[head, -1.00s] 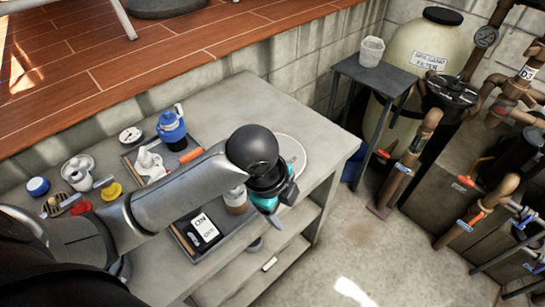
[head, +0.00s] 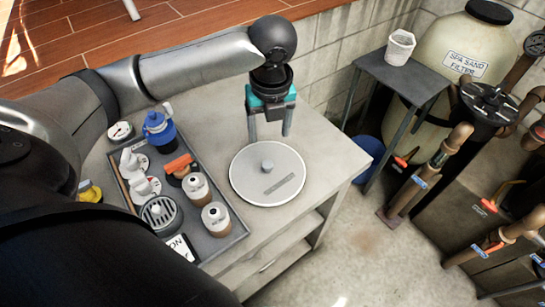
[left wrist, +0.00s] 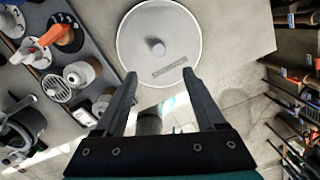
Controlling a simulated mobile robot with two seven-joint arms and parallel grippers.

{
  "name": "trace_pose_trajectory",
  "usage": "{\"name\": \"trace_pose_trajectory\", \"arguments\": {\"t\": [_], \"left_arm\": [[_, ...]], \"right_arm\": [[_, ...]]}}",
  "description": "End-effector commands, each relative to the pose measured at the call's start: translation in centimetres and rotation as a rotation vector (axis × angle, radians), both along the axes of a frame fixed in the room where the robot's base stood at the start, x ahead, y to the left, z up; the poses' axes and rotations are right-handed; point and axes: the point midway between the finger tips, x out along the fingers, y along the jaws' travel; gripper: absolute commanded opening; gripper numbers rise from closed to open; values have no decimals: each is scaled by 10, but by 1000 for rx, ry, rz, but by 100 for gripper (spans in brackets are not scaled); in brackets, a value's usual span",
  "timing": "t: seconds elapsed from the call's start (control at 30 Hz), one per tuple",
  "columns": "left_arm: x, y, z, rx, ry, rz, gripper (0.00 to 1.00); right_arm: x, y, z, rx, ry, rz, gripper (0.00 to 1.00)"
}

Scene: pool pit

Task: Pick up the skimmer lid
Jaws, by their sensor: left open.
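The skimmer lid (head: 245,182) is a round, pale grey disc with a small central knob (head: 267,167) and a dark label strip. It lies flat on the concrete bench top, near its right end. My left gripper (head: 269,138) is open and empty, its fingers pointing down, at the lid's far edge in the head view. In the left wrist view the lid (left wrist: 132,42) lies beyond the open fingers (left wrist: 159,73), with the knob roughly in line with the gap between them. The fingers appear apart from the knob. My right gripper is not in view.
A grey tray (head: 222,242) left of the lid holds a blue-topped jug (head: 158,130), valves, bottles and a round grate (head: 160,214). A small side table with a white cup (head: 399,47) stands right of the bench. Pipes and the sand filter (head: 455,50) are farther right.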

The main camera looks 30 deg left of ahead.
Motion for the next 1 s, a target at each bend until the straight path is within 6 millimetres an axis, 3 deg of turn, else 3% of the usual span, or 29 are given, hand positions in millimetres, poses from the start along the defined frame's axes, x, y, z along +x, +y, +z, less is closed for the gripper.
{"name": "trace_pose_trajectory", "arguments": {"t": [0.1,0.3,0.57,0.8,1.0], "left_arm": [[1,2,-31,1,6,2,72],[5,5,-67,0,3,2,72],[7,7,-86,-1,1,1,72],[10,11,-121,0,1,1,72],[11,12,-132,0,0,0,72]], "right_arm": [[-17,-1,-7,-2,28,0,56],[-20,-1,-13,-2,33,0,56],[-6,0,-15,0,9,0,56],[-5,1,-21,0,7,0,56],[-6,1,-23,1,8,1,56]]}}
